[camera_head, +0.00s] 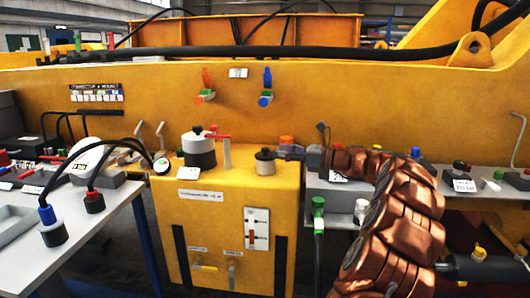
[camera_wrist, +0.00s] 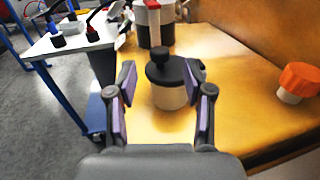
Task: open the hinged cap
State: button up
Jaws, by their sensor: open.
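A black cap with a round knob (camera_wrist: 170,70) sits flat on a short cream cylinder (camera_wrist: 170,97), on top of the yellow cabinet. In the head view the cap (camera_head: 265,154) is the dark lid left of my gripper (camera_head: 284,152). In the wrist view my gripper (camera_wrist: 162,76) is open, with one purple-padded finger to each side of the cap and cylinder. I cannot tell whether a finger touches the cap. The hinge cannot be made out.
A larger white and dark canister (camera_head: 198,148) with a red-handled lever (camera_head: 222,136) stands to the left. An orange knob (camera_wrist: 297,82) is to the right in the wrist view. The yellow wall (camera_head: 330,95) rises behind. A table with plugs (camera_head: 60,245) stands at left.

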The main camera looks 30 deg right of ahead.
aim_at(265, 148)
jog(key=shift+b+x, duration=0.3)
jog(key=shift+x, duration=2.75)
jog(key=shift+c, duration=0.3)
grip_shut()
